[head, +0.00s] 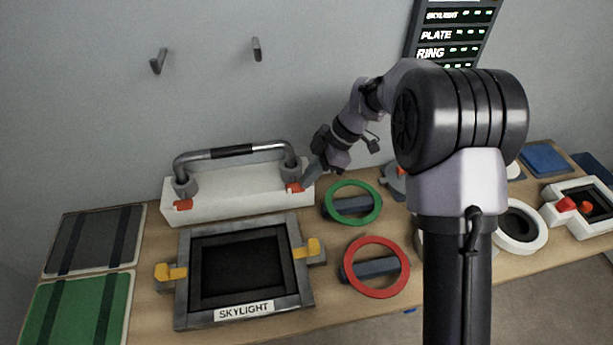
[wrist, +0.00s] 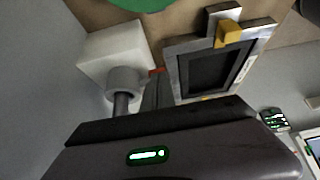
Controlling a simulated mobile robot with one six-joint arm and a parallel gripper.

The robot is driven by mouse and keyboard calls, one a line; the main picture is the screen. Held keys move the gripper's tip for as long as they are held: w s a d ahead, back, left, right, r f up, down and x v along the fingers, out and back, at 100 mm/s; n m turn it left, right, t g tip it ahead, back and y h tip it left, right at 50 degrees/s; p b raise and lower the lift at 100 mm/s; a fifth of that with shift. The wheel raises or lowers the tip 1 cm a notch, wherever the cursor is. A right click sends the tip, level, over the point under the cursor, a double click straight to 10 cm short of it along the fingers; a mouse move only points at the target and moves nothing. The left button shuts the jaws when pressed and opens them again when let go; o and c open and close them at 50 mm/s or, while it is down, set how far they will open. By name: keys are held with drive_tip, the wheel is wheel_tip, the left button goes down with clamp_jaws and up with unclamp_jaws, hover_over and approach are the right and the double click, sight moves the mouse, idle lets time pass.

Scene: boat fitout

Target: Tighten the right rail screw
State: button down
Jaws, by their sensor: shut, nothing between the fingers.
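The grab rail (head: 232,153), a grey bar with a black grip, stands on a white block (head: 235,203) at the back of the bench. The right rail screw (head: 294,187), with a red-orange head, is at the foot of the right post. The left one (head: 183,205) is also red-orange. My gripper (head: 309,174) is shut and empty, its tip right beside the right screw; I cannot tell whether they touch. In the wrist view my gripper (wrist: 157,90) is beside the rail post (wrist: 122,82), and only a sliver of the red screw (wrist: 157,71) shows behind the fingers.
The skylight frame (head: 187,292) with two yellow latches lies in front of the block. Green (head: 372,212) and red (head: 402,280) rings lie to the right. Panels (head: 133,222) lie at the left. A status board (head: 452,34) and two hooks (head: 158,62) are on the wall.

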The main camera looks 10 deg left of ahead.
drive_tip(key=shift+s+d+f, duration=0.1)
drive_tip(key=shift+d+f, duration=0.1)
drive_tip(key=shift+f, duration=0.15)
idle(0.3)
